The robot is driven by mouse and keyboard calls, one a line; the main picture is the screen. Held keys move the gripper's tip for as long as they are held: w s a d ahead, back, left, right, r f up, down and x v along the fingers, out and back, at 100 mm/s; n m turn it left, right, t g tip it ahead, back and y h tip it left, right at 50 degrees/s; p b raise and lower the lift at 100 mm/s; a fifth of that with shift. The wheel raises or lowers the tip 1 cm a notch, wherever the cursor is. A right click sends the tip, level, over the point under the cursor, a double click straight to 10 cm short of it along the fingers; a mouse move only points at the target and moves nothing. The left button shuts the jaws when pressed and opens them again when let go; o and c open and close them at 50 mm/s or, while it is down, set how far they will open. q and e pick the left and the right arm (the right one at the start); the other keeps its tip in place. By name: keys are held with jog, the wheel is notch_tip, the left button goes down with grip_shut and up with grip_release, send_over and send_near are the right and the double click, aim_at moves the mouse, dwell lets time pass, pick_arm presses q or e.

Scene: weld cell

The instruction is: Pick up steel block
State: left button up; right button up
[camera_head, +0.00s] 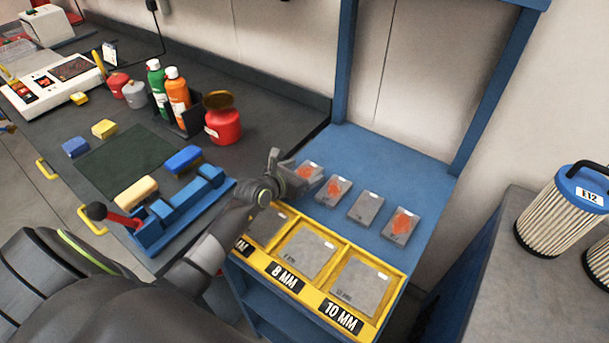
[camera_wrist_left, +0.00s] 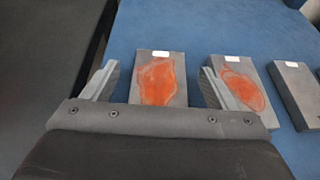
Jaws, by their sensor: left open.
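Several grey steel blocks lie in a row on the blue bench top. The leftmost block (camera_head: 310,172) has a rust-orange patch, and it also shows in the left wrist view (camera_wrist_left: 158,80). The second block (camera_head: 333,189) and the far right block (camera_head: 401,225) have similar patches; the third block (camera_head: 366,207) is plain grey. My left gripper (camera_head: 287,168) is open at the leftmost block. In the left wrist view its fingers (camera_wrist_left: 158,70) appear on either side of that block, the right finger overlapping the second block. Contact cannot be told. My right gripper is not in view.
A yellow tray (camera_head: 318,272) with plates marked 8 MM and 10 MM is at the bench front. Blue posts (camera_head: 487,85) rise behind. A red pot (camera_head: 224,126), bottles (camera_head: 178,97) and a blue vise (camera_head: 175,212) stand on the dark bench to the left.

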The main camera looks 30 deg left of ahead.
pick_arm(q)
jog(key=shift+x, duration=0.95)
jog(key=c, duration=1.6)
jog(key=shift+r, duration=0.1)
